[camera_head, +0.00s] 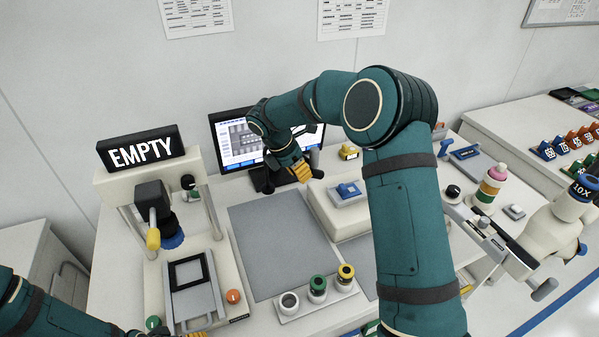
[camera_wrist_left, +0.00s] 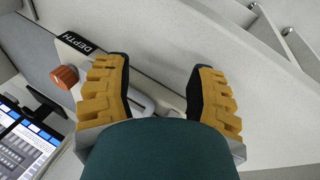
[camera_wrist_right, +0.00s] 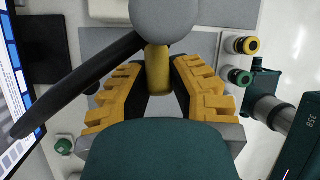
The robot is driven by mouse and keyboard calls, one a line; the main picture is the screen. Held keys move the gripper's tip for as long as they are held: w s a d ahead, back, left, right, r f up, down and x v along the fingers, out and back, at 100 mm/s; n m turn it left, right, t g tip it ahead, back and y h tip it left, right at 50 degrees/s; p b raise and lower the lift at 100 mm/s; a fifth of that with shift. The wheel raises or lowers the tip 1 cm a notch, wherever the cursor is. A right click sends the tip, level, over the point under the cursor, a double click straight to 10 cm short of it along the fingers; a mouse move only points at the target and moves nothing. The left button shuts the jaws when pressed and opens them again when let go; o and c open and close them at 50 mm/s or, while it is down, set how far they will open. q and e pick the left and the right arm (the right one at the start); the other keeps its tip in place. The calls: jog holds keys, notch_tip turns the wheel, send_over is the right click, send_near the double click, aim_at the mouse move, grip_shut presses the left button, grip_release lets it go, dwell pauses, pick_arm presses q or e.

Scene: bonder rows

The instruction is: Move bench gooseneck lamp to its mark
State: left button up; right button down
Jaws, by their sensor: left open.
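The lamp, seen in the right wrist view, has a yellow stem (camera_wrist_right: 158,72), a rounded grey part (camera_wrist_right: 163,14) and a long black arm (camera_wrist_right: 95,82). My right gripper (camera_wrist_right: 158,84) has its fingers close on either side of the yellow stem and appears shut on it. In the head view this gripper (camera_head: 302,170) is in front of the monitor, and the lamp is mostly hidden by my arm. My left gripper (camera_wrist_left: 158,85) is open and empty beside the bonder's DEPTH panel (camera_wrist_left: 95,55). I cannot pick out the lamp's mark.
The EMPTY-signed bonder (camera_head: 110,190) stands left and the monitor (camera_head: 232,140) at the back. A bare grey mat (camera_head: 280,245) lies mid-bench. A microscope (camera_head: 550,235) stands right.

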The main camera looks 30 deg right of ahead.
pick_arm(q)
jog(key=shift+r, duration=0.15)
pick_arm(e)
jog(key=shift+f, duration=0.1)
pick_arm(q)
jog(key=shift+r, duration=0.15)
pick_arm(e)
jog(key=shift+a+f+h, duration=0.1)
jog(key=shift+h, duration=0.3)
jog(key=c, duration=0.8)
grip_release()
jog(key=shift+c, duration=0.2)
jog(key=v, duration=1.2)
